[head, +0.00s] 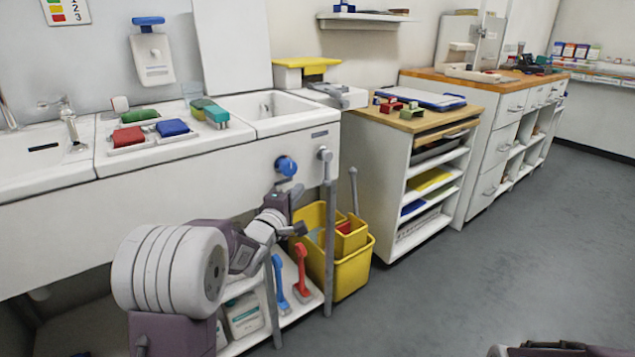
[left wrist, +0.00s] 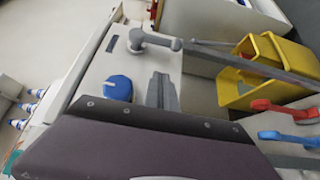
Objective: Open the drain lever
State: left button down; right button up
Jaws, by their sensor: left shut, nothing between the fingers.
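A grey lever (head: 325,156) with a round hub sits at the right end of the white sink front. It points down; it also shows in the left wrist view (left wrist: 153,41). A blue round knob (head: 286,166) is on the same panel to its left, and shows in the left wrist view (left wrist: 117,88). My left gripper (head: 295,192) is shut and empty, just below the knob and left of the lever. Its closed fingers (left wrist: 159,78) point at the panel, apart from the lever. My right gripper is not in view.
A yellow bucket (head: 352,275) stands below the panel at right. A red brush (head: 301,270) and a blue brush (head: 281,280) hang under the sink. The floor (head: 480,260) at right is clear.

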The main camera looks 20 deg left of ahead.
aim_at(326, 169)
pick_arm(q)
jog(key=w, duration=0.2)
jog(key=w+b, duration=0.1)
jog(key=w+d+b, duration=0.1)
jog(key=w, duration=0.1)
jog(key=shift+w+f, duration=0.3)
jog(key=shift+f, duration=0.05)
jog(key=shift+w+d+r+b, duration=0.25)
jog(key=shift+w+d+b, duration=0.45)
jog(key=shift+w+d, duration=0.45)
jog(key=shift+d+f, duration=0.1)
jog(key=shift+d, duration=0.1)
